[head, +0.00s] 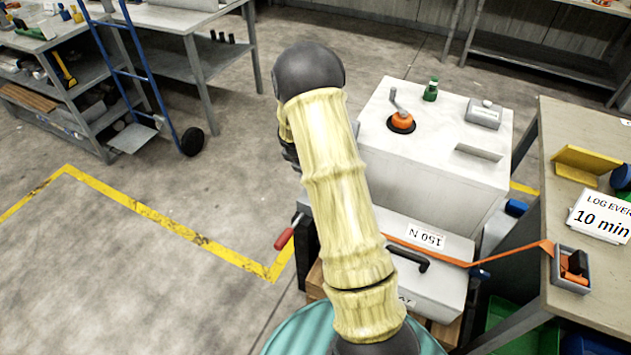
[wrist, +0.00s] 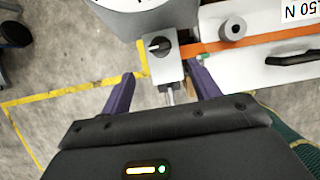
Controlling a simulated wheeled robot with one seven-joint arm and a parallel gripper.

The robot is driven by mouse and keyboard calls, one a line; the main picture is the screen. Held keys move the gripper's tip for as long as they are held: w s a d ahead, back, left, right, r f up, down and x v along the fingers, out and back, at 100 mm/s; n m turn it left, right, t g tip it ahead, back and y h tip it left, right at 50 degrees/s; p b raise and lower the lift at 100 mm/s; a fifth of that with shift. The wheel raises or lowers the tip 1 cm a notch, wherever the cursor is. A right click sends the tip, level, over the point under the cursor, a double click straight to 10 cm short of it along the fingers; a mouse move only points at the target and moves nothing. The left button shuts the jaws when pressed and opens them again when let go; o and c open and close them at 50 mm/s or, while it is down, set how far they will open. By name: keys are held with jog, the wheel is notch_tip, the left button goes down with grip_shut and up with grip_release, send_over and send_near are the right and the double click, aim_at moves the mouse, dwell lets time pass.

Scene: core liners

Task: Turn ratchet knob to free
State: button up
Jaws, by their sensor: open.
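The ratchet knob (wrist: 157,46) is a small black round knob with a light pointer line, on a grey block in the wrist view. I cannot read any marks around it. A metal rod (wrist: 170,95) sticks out of the block toward me. My gripper (wrist: 160,72) is open, its two dark purple fingers spread on either side of the block's near end and rod, with nothing held. The knob lies just beyond the fingertips. An orange strap (wrist: 215,45) runs right from the block; it also shows in the head view (head: 430,254). My arm hides the knob and gripper in the head view.
A round dial (wrist: 125,8) stands beyond the knob. A grey post (wrist: 232,32) and black handle (wrist: 290,57) stand to the right. In the head view, a red-ended handle (head: 284,238) sticks out left of the machine; a workbench (head: 585,140) stands at right.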

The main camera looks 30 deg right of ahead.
jog(key=x, duration=1.1)
jog(key=shift+b, duration=0.35)
jog(key=shift+r, duration=0.1)
jog(key=shift+c, duration=0.4)
jog(key=c, duration=0.9)
